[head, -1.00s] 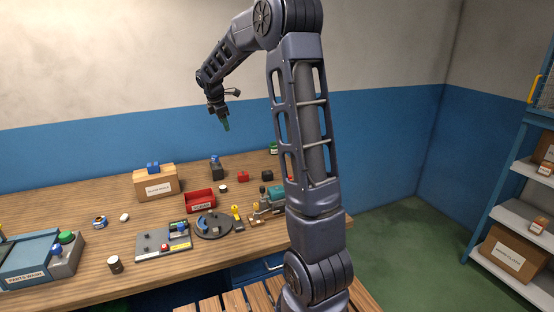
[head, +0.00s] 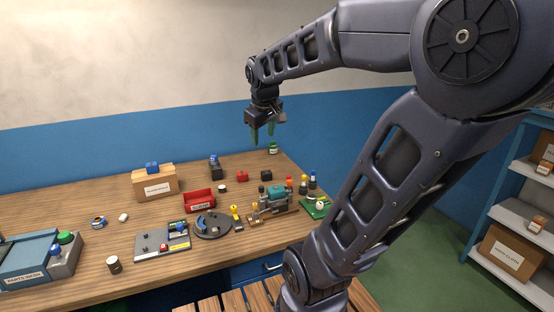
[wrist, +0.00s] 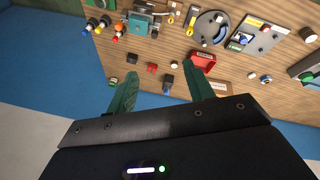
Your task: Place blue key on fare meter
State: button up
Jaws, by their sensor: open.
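My gripper (head: 263,136) is open and empty, held high above the back of the workbench (head: 82,207) with its green fingers pointing down. The wrist view also shows my gripper (wrist: 162,77), its fingers spread apart. I cannot surely tell which thing is the blue key.
A red bin (head: 199,202) stands mid-bench. A teal machine (head: 272,200) and a green board (head: 316,209) with small bottles nearby are at the right. A parts-wash unit (head: 28,262) is at the left. Shelves (head: 511,205) stand far right. Air around my gripper is clear.

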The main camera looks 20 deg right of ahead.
jog(key=s+f+m, duration=0.4)
jog(key=s, duration=0.6)
jog(key=shift+s+d+m+y, duration=0.15)
jog(key=shift+s+m+y, duration=0.1)
jog(key=shift+m+y, duration=0.15)
dwell(0.6)
